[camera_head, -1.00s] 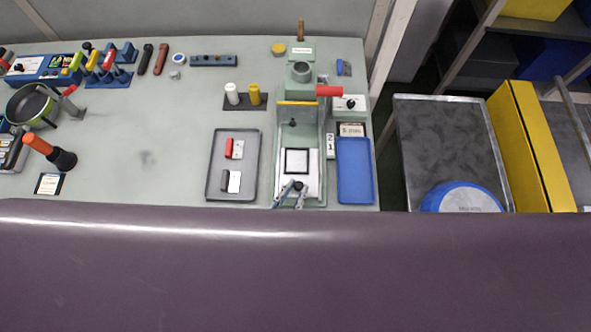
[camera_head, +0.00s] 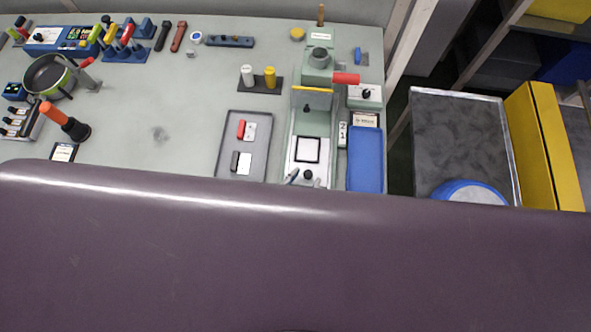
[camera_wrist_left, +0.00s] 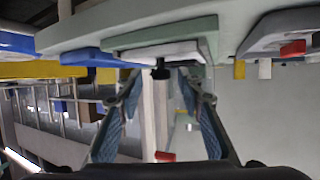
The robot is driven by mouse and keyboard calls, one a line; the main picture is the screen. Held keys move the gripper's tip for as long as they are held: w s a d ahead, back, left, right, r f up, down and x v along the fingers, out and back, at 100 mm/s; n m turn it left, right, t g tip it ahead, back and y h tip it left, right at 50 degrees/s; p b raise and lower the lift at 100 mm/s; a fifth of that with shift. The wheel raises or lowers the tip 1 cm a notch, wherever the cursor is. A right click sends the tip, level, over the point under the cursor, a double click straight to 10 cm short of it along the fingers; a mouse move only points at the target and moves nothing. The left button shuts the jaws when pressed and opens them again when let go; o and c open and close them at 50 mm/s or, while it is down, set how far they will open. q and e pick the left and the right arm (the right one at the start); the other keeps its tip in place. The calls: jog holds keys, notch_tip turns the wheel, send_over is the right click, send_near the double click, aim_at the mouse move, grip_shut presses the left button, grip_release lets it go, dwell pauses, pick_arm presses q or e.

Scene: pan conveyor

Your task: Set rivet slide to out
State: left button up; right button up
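The rivet slide appears to be the pale plate with a black square outline (camera_head: 307,150) at the front of a green press-like fixture (camera_head: 300,118). A small black knob (camera_head: 308,174) stands at the plate's front end; it also shows in the left wrist view (camera_wrist_left: 160,70). My left gripper (camera_head: 304,180) is at this front end, its arm and most of its fingers hidden in the head view. In the left wrist view my left gripper (camera_wrist_left: 162,82) is open, with one blue-padded finger on each side of the knob and gaps visible. My right gripper is not in view.
A grey tray (camera_head: 262,165) with red and black-handled pieces lies left of the fixture. A blue tray (camera_head: 365,160) and a switch box (camera_head: 365,95) with a red handle are to its right. White and yellow cylinders (camera_head: 270,77) stand behind-left. The lower head view is blocked.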

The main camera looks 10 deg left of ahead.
pick_arm(q)
jog(key=v, duration=1.2)
jog(key=shift+f, duration=0.15)
jog(key=s+a+f+g+y+b, duration=0.1)
jog(key=s+a+f+g+b, duration=0.1)
jog(key=f, duration=0.8)
jog(key=s+a+f+g+b, duration=0.1)
jog(key=s+a+f+g, duration=0.1)
jog(key=f, duration=0.9)
jog(key=s+a+f+g+y+b, duration=0.1)
jog(key=a+f+b, duration=0.1)
jog(key=f, duration=0.8)
jog(key=s+a+f+g+y+b, duration=0.1)
jog(key=s+a+f+g, duration=0.1)
jog(key=f, duration=0.4)
jog(key=s+a+f+n+g+y+b, duration=0.1)
jog(key=s+a+f+g+b, duration=0.1)
jog(key=a+f, duration=0.4)
jog(key=s+a+f+n+g+y+b, duration=0.1)
jog(key=s+a+f+g, duration=0.1)
jog(key=s+a+f, duration=0.2)
notch_tip(320, 180, down, 4)
jog(key=shift+s+a+r, duration=0.1)
jog(key=shift+s+a, duration=0.1)
jog(key=shift+s, duration=0.2)
